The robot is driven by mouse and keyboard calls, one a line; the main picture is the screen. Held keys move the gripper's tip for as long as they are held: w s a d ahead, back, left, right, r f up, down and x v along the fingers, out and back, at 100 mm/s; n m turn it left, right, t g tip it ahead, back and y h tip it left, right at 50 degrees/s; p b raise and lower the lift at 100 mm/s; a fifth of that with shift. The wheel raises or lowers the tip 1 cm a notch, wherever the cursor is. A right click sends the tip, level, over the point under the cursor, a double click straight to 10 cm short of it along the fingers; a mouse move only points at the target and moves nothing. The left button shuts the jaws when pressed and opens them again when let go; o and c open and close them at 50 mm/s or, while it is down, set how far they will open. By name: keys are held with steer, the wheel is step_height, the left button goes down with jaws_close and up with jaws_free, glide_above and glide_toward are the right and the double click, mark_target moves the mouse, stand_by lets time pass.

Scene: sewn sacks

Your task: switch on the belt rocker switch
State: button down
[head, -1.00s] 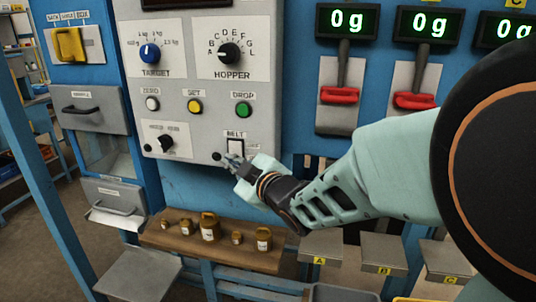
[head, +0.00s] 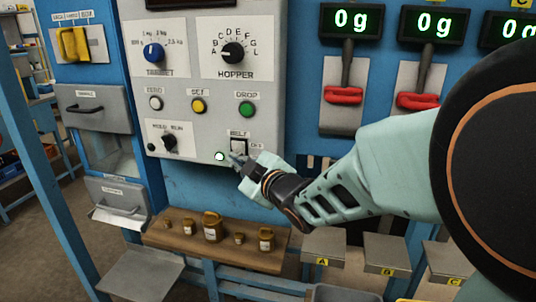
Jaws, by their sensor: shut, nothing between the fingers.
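The gripper hides the lower part of the switch. A small lamp (head: 219,156) left of the fingertips glows whitish green.
A wooden shelf (head: 184,242) with several brown jars stands below my gripper. Red-handled levers (head: 343,95) hang under the displays at right.

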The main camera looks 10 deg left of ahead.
steer(key=shift+s, duration=0.15)
steer(key=shift+s+a+r+b, duration=0.1)
steer(key=shift+s+b, duration=0.4)
steer(key=shift+s, duration=0.2)
steer(key=shift+s+a+r+b, duration=0.15)
steer(key=shift+s+b, duration=0.25)
steer(key=shift+s, duration=0.45)
steer(key=shift+s+r+b, duration=0.15)
steer(key=shift+s+b, duration=0.2)
steer(key=shift+s, duration=0.45)
steer(key=shift+s+a+r+b, duration=0.15)
steer(key=shift+s+b, duration=0.25)
steer(key=shift+s, duration=0.45)
steer(key=shift+w, duration=0.1)
